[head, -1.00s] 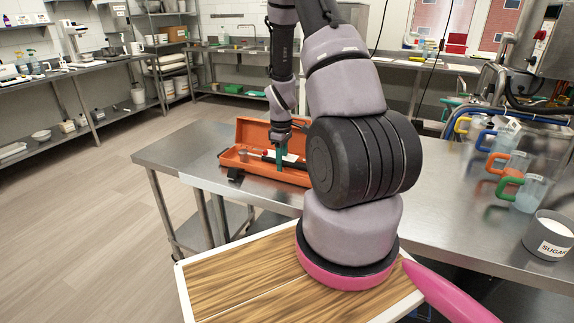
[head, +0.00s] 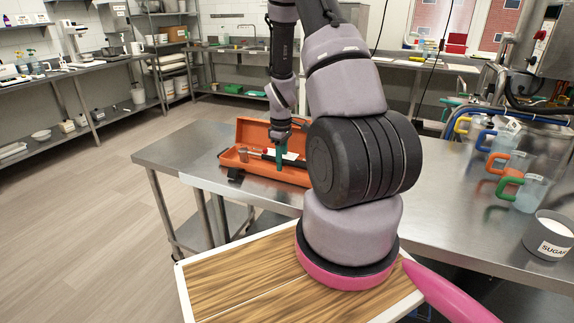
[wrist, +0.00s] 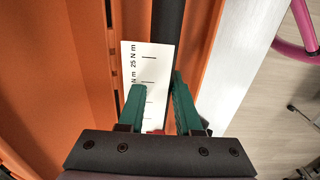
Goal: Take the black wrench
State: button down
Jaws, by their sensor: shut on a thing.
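The black wrench (wrist: 170,30) shows in the wrist view as a dark shaft running up from between my gripper's green fingers. A white scale strip marked 25 N m (wrist: 140,62) lies beside it. My gripper (wrist: 158,108) is shut on the wrench; the fingers hide part of the shaft. In the head view my gripper (head: 281,158) points down into the open orange case (head: 243,168). There the wrench looks thin and dark, partly hidden by the fingers and my arm.
The case stands on a steel table (head: 170,153), whose left end is clear. Colored-handle jugs, including a green-handled one (head: 524,195), and a sugar tub (head: 549,237) stand to the right. A wood-topped surface (head: 240,280) is in front.

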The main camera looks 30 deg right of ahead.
jog(key=shift+r, duration=3.4)
jog(key=c, duration=1.4)
grip_release()
jog(key=shift+c, duration=0.2)
grip_shut()
jog(key=shift+a, duration=0.1)
